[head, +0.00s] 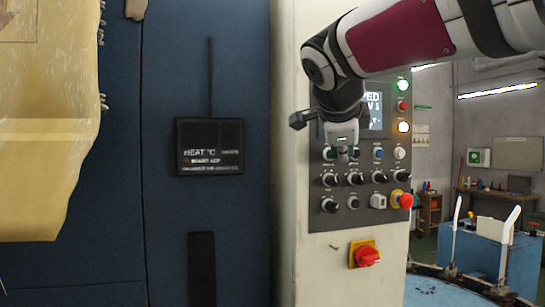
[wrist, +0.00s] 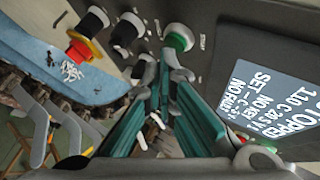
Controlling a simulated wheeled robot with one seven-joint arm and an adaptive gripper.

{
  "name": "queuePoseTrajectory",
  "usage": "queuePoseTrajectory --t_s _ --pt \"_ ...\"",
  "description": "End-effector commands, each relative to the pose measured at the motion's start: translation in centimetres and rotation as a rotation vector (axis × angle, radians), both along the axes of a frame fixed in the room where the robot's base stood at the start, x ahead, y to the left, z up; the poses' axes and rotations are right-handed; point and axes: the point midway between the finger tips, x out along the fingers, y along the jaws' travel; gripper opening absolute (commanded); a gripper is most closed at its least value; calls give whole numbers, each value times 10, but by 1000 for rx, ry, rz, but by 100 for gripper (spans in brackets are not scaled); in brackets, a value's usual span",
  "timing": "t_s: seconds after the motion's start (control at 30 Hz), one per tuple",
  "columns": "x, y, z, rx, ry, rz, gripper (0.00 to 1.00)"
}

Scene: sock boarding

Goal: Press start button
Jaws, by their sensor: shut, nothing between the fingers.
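The start button is a round green button (wrist: 180,38) on the grey control panel (head: 350,222), labelled in small print in the wrist view. In the head view, a green button (head: 328,153) shows just left of my fingertips. My gripper (head: 343,155) points at the upper button row, below the screen (head: 375,122). In the wrist view, the teal fingers of my gripper (wrist: 164,68) are together and empty, with their tips just below the green button in the picture. I cannot tell whether they touch the panel.
Black knobs (head: 355,178) sit below the button row. A red emergency stop (head: 405,201) on a yellow base is at the panel's right edge, and a red rotary switch (head: 367,257) is below. A blue machine (head: 470,262) with white upright forms stands at right.

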Motion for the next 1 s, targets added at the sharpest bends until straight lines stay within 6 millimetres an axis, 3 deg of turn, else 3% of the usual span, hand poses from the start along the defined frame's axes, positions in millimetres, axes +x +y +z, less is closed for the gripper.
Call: queuePoseTrajectory --t_s 1.0 --pt "8 2 0 0 -1 1 0"
